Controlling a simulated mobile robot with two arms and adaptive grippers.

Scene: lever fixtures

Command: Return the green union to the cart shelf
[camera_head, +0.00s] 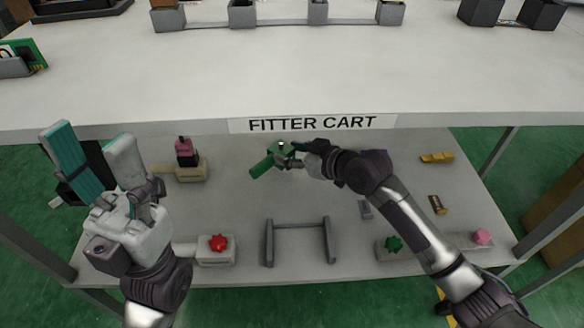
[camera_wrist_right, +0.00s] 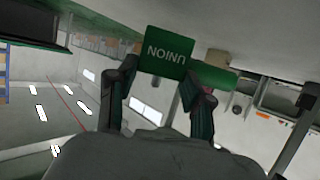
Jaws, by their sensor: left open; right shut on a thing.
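The green union (camera_head: 266,164) is held by my right gripper (camera_head: 292,156), below the cart's upper top and over the lower cart shelf (camera_head: 300,201) in the head view. In the right wrist view the green union (camera_wrist_right: 168,52) shows its "UNION" label upside down between the two dark fingers of my right gripper (camera_wrist_right: 160,82). I cannot tell whether the union touches the shelf. My left gripper (camera_head: 92,152) is open and empty, with its fingers pointing up, near the left end of the cart.
The white upper top (camera_head: 290,75), marked "FITTER CART", overhangs the shelf. The shelf carries a red-knobbed block (camera_head: 218,243), a grey frame (camera_head: 300,224), a green knob (camera_head: 393,244), a pink knob (camera_head: 482,237) and a yellow piece (camera_head: 437,157). Bare shelf lies around the grey frame.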

